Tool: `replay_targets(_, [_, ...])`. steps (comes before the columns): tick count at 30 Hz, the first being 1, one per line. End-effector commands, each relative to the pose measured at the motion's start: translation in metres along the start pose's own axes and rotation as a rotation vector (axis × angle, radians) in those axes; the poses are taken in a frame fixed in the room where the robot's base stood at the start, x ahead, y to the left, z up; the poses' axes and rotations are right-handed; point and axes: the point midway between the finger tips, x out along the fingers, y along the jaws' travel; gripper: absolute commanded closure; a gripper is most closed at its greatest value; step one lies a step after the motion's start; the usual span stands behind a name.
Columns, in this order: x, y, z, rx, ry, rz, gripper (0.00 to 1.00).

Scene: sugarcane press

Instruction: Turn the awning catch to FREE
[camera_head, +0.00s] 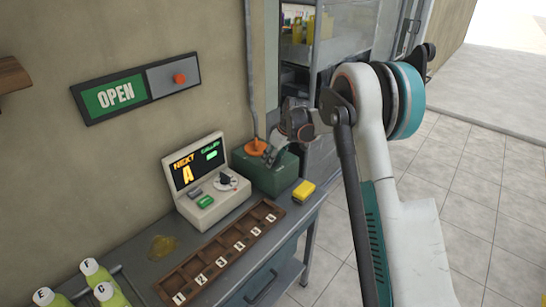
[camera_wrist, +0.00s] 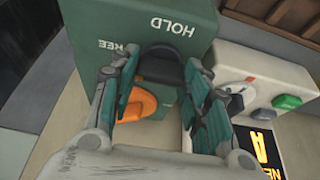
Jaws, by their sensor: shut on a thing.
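The awning catch is a green box (camera_head: 268,177) at the back end of the counter, with an orange part (camera_head: 256,147) on top. In the wrist view, the box face (camera_wrist: 130,22) reads HOLD, and a second word is partly covered by a finger. A dark handle (camera_wrist: 160,64) stands by the orange part (camera_wrist: 143,104). My gripper (camera_head: 272,153) is at the top of the box; the wrist view shows its two fingers (camera_wrist: 160,80) either side of the handle, shut on it. Which word the handle points at, I cannot tell.
A cream console (camera_head: 207,183) with a lit screen and dial stands close beside the box. A yellow block (camera_head: 304,191) and a numbered wooden tray (camera_head: 186,292) lie on the counter. Bottles (camera_head: 92,270) stand front left. An OPEN sign (camera_head: 115,95) hangs on the wall. The tiled floor at right is clear.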

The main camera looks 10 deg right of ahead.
Motion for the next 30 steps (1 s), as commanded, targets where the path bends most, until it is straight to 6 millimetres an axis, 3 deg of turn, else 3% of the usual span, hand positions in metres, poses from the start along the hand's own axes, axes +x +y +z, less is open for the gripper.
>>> replay_targets(9, [0.000, 0.000, 0.000, -0.002, -0.001, 0.000, 0.81])
replay_targets(10, [0.000, 0.000, 0.000, -0.002, -0.001, 0.000, 0.55])
replay_targets(12, [0.000, 0.000, 0.000, -0.002, -0.001, 0.000, 0.39])
replay_targets(13, [0.000, 0.000, 0.000, -0.002, -0.001, 0.000, 0.37])
replay_targets(24, [-0.002, 0.000, 0.000, -0.001, -0.001, 0.000, 0.37])
replay_targets(30, [-0.026, 0.000, 0.000, 0.000, -0.001, 0.000, 0.37])
